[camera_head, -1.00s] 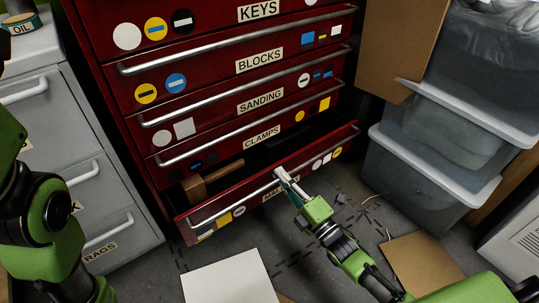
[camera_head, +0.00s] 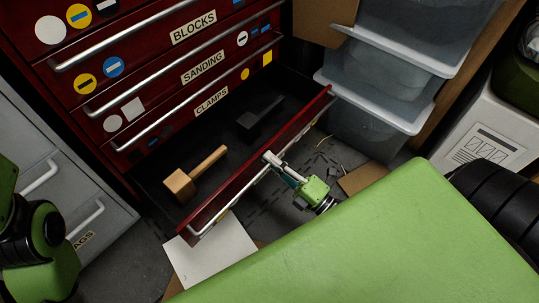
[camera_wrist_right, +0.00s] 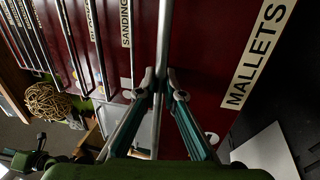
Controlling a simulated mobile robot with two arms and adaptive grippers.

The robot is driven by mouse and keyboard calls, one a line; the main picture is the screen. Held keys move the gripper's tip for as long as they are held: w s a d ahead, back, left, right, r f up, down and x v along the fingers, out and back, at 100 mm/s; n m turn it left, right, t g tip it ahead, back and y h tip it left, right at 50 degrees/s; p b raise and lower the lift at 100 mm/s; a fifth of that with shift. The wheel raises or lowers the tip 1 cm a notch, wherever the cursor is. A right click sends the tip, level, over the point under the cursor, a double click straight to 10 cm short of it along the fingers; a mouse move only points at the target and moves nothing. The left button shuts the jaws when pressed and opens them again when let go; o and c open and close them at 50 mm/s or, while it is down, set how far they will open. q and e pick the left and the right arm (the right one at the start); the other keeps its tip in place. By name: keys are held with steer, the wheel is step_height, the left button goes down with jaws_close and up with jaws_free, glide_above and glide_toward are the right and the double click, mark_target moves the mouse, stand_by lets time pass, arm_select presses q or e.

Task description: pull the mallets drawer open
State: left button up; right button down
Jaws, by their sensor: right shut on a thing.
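The mallets drawer (camera_head: 300,123) is the lowest drawer of the red cabinet and stands well out from it. A wooden mallet (camera_head: 181,184) and a dark mallet (camera_head: 250,120) lie inside. Its label (camera_wrist_right: 259,53) reads MALLETS in the right wrist view. My right gripper (camera_head: 268,160) is shut on the drawer's metal bar handle (camera_head: 230,202), near its middle. In the right wrist view the fingertips (camera_wrist_right: 160,82) close on both sides of the bar (camera_wrist_right: 164,30). My left arm shows at the lower left; its gripper is out of view.
The blocks, sanding and clamps drawers (camera_head: 186,94) above are shut. A grey cabinet (camera_head: 40,140) stands left. Stacked clear bins (camera_head: 375,90) stand close to the drawer's right end. A white sheet (camera_head: 205,262) lies on the floor under the drawer front.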

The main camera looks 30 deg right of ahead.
steer(key=c, duration=2.4)
jaws_free()
steer(key=shift+s, duration=0.1)
steer(key=v, duration=1.2)
